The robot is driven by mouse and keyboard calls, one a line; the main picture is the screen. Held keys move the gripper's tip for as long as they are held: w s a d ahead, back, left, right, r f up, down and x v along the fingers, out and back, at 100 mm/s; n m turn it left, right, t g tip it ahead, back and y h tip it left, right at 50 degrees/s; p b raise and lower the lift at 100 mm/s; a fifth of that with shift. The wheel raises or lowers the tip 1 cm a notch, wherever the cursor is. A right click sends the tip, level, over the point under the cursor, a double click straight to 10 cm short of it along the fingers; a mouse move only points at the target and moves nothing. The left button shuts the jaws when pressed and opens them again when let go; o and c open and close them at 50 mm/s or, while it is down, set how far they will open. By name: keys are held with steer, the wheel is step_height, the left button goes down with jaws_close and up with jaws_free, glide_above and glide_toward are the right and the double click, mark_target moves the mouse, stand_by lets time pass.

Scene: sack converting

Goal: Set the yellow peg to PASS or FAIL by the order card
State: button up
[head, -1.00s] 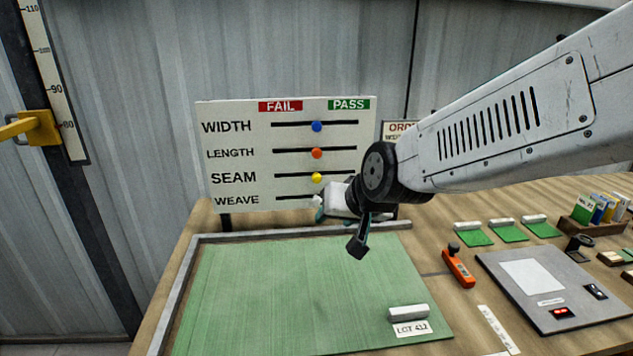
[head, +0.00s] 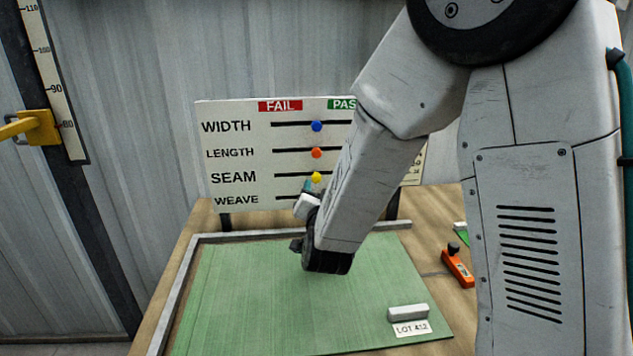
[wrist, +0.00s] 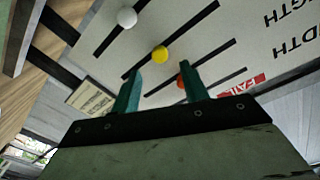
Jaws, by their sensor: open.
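The yellow peg (head: 317,177) sits near the middle of the SEAM slot on the white board (head: 240,160), between the FAIL and PASS ends. My gripper (head: 308,187) is just in front of it and below. In the wrist view my gripper (wrist: 161,68) is open, and the yellow peg (wrist: 160,54) shows between and just beyond the fingertips, not clamped. The order card (head: 413,167) is mostly hidden behind my arm. A card in the wrist view (wrist: 90,98) looks like it, its text too small to read.
The blue peg (head: 317,126) and orange peg (head: 317,153) are above on the board; the orange one (wrist: 181,82) is close to a finger. A white peg (wrist: 127,18) is on the neighbouring slot. The green mat (head: 260,290) holds a white bar (head: 408,312).

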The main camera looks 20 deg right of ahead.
mark_target(317, 179)
steer(key=x, duration=0.6)
steer(key=shift+w, duration=0.2)
steer(key=shift+c, duration=0.4)
